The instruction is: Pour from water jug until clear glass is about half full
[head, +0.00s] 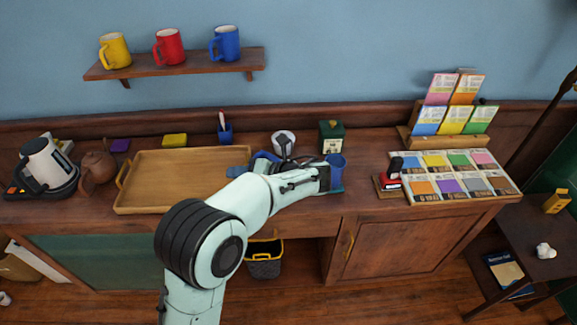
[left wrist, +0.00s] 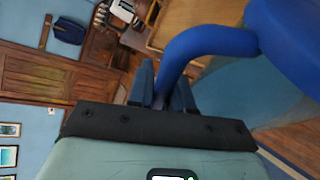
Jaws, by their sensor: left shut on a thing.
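My left gripper (head: 328,178) is above the counter, right of its middle. In the left wrist view its two dark fingers (left wrist: 161,95) are closed around a curved blue handle. The handle belongs to a vessel that I take for the water jug (left wrist: 285,35), with a solid blue part and a see-through bluish part. I cannot make out the clear glass or any water level in either view; my arm covers part of the counter. My right gripper is not in view.
A white container (head: 283,139) and a green box (head: 331,136) stand behind my arm. A stamp (head: 394,170) and cards are right.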

